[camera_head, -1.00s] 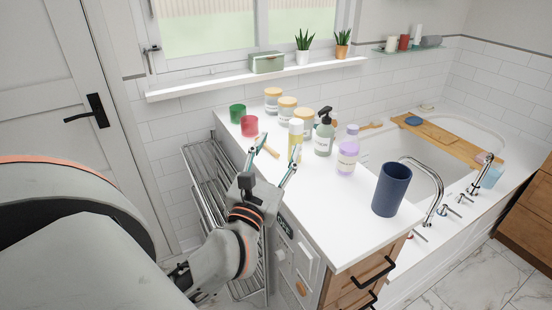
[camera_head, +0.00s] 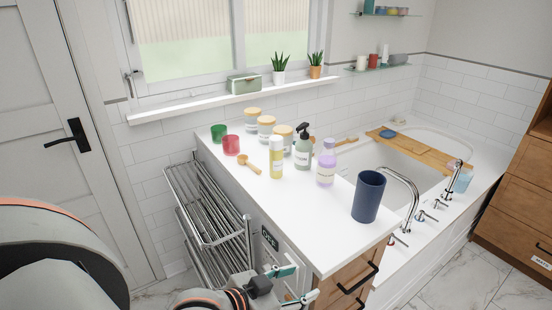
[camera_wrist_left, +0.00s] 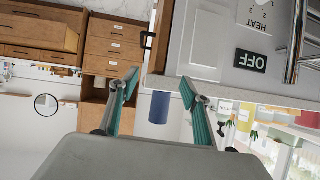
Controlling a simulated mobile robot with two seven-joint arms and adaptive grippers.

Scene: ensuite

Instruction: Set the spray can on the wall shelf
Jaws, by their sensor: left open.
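The spray can, taken to be the yellow cylinder with a white cap (camera_head: 276,160), stands upright on the white counter (camera_head: 310,215), left of a grey pump bottle. Glass wall shelves hang at the back right, a lower one (camera_head: 378,67) and an upper one (camera_head: 386,14), both holding small items. My left gripper (camera_head: 296,281) is low beside the counter's front side, well away from the can. In the left wrist view my left gripper (camera_wrist_left: 159,80) is open and empty. That view is turned over and shows a yellow shape, probably the can (camera_wrist_left: 249,128). My right gripper is not seen.
A pump bottle (camera_head: 303,148), lilac bottle (camera_head: 325,168), blue cup (camera_head: 368,196), several jars, red cup (camera_head: 231,145) and wooden brush (camera_head: 244,181) crowd the counter. A metal rack (camera_head: 205,205) stands left. The white sill (camera_head: 190,106) holds a box and plants.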

